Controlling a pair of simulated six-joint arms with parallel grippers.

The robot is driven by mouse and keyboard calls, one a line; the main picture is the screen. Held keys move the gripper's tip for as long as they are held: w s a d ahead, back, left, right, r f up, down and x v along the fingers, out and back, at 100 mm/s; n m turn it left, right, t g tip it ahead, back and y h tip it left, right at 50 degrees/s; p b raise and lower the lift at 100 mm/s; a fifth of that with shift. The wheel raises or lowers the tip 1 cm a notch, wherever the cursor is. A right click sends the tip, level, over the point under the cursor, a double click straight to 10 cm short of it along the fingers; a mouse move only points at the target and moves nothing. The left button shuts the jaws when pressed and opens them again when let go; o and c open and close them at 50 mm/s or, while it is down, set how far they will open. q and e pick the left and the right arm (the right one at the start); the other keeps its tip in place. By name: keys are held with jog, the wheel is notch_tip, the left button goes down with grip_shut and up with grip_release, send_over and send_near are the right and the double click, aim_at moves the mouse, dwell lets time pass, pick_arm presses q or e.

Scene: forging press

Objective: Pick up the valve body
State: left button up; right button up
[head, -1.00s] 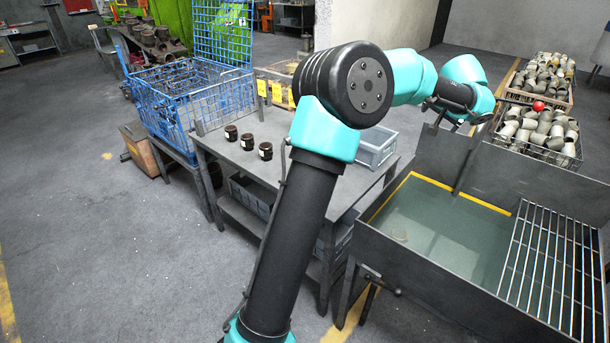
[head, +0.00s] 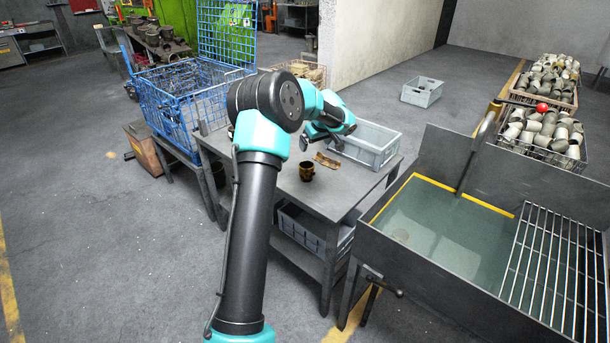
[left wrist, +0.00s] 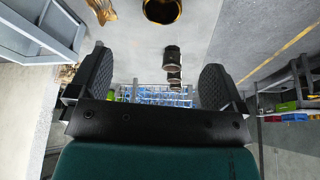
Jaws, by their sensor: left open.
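A dark, cup-shaped piece with a gold rim (head: 306,172) stands upright on the metal table (head: 327,200). The left wrist view shows it at the top edge, partly cut off (left wrist: 162,10). A flat brassy piece (head: 326,160) lies beside it, also at the wrist view's top left (left wrist: 99,11). I cannot tell for certain which is the valve body. More dark cylinders (left wrist: 173,54) stand in a row in the wrist view; my arm hides them in the head view. My left gripper (head: 321,143) is open and empty above the table, apart from these pieces. My right gripper is out of view.
A grey crate (head: 366,160) stands on the table's right end. A blue wire cage (head: 190,115) stands to the left. A water tank (head: 425,262) with a rack is at the right. Another grey crate (head: 421,100) is on the floor behind.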

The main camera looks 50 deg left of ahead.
aim_at(307, 172)
pick_arm(q)
jog(key=x, duration=1.2)
jog(key=shift+a, duration=0.1)
jog(key=shift+s+x, duration=0.1)
jog(key=shift+x, duration=1.2)
jog(key=shift+s+x, duration=0.15)
jog(key=shift+x, duration=1.2)
jog(key=c, duration=1.2)
jog(key=shift+c, duration=0.3)
jog(key=shift+r, duration=0.1)
